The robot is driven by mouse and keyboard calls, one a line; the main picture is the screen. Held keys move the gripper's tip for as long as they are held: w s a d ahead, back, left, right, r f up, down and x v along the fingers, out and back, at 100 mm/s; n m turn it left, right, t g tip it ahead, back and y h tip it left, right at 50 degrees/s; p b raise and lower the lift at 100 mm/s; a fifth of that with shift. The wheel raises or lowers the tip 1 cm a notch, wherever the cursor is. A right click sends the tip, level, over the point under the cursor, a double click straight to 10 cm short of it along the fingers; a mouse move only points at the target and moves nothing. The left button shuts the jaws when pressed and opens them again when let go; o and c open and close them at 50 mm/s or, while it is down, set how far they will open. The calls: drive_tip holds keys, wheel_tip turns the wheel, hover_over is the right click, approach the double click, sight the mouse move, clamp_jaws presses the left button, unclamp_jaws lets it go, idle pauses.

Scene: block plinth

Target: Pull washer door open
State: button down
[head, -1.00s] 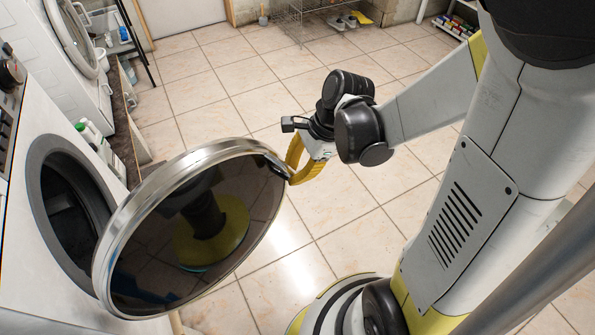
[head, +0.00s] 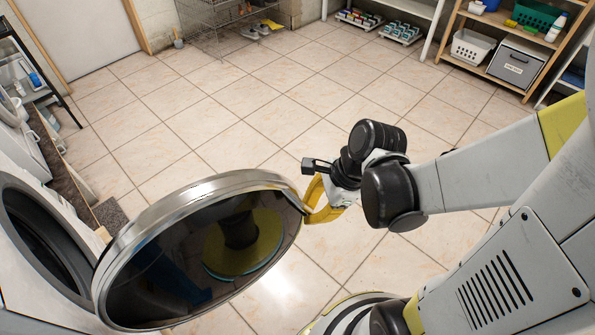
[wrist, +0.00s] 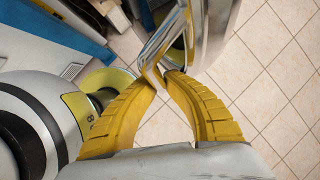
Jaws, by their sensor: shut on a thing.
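The washer door (head: 205,250) is round, with a chrome rim and dark glass, and stands swung open, well out from the washer (head: 35,245). The dark drum opening (head: 40,240) shows at the left edge. My gripper (head: 308,208) is at the door's right edge, its yellow fingers shut on the rim there. In the wrist view the yellow fingertips (wrist: 163,80) meet at the door's shiny edge (wrist: 180,45). The exact contact point is partly hidden by the fingers.
Tiled floor (head: 250,110) is open beyond the door. A wire rack (head: 225,20) and wooden shelves with baskets (head: 510,55) stand along the back. A black-framed stand (head: 40,75) is at the left.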

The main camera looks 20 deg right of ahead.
drive_tip(key=shift+s, duration=0.2)
drive_tip(key=c, duration=1.7)
unclamp_jaws()
drive_tip(key=shift+a, duration=0.15)
drive_tip(key=shift+o, duration=0.2)
drive_tip(key=shift+r, duration=0.1)
drive_tip(key=v, duration=1.1)
drive_tip(key=shift+d+r, duration=0.3)
drive_tip(key=shift+r, duration=0.05)
